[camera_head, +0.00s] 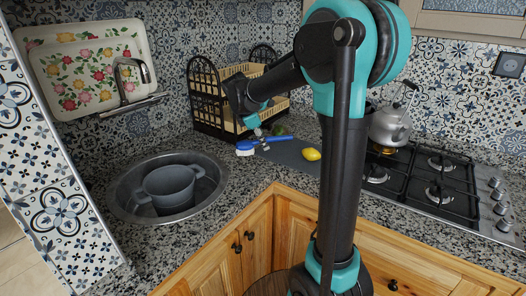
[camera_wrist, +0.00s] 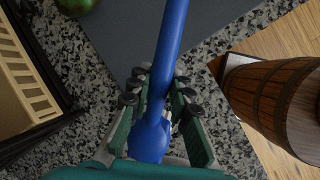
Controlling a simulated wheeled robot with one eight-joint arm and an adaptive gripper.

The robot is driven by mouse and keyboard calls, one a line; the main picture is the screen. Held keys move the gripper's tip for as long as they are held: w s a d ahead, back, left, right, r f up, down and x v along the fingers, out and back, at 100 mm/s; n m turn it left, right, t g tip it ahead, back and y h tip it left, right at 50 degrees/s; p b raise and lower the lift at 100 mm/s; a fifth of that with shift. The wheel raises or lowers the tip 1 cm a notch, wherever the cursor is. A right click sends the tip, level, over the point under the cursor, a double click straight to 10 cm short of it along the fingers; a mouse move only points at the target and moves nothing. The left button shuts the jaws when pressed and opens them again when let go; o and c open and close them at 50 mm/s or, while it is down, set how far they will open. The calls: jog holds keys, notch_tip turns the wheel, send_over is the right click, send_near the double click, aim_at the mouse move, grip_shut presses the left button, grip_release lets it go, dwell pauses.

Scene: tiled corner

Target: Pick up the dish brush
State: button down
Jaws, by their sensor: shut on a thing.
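The dish brush (camera_head: 276,139) has a blue handle and a white bristle head (camera_head: 245,152). It is at the left end of the dark grey board (camera_head: 292,157), near the crate. In the wrist view the blue brush (camera_wrist: 172,40) runs up the middle between my fingers. My gripper (camera_head: 262,141) is shut on the brush, with a finger on each side of it. It also shows in the wrist view (camera_wrist: 157,90). The brush is low over the counter; I cannot tell whether it touches the surface.
A dark crate with a tan basket (camera_head: 207,98) stands close behind the brush. A yellow lemon (camera_head: 311,154) and a green item (camera_wrist: 75,5) are nearby. A sink (camera_head: 128,208) with a grey pot (camera_head: 170,187) is left; a stove with a kettle (camera_head: 390,125) is right. A wooden barrel (camera_wrist: 285,100) shows right.

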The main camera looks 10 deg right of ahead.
notch_tip(320, 180, up, 15)
jog(key=shift+r, duration=0.15)
jog(key=c, duration=1.9)
grip_release()
jog(key=shift+c, duration=0.2)
grip_shut()
jog(key=shift+s, duration=0.1)
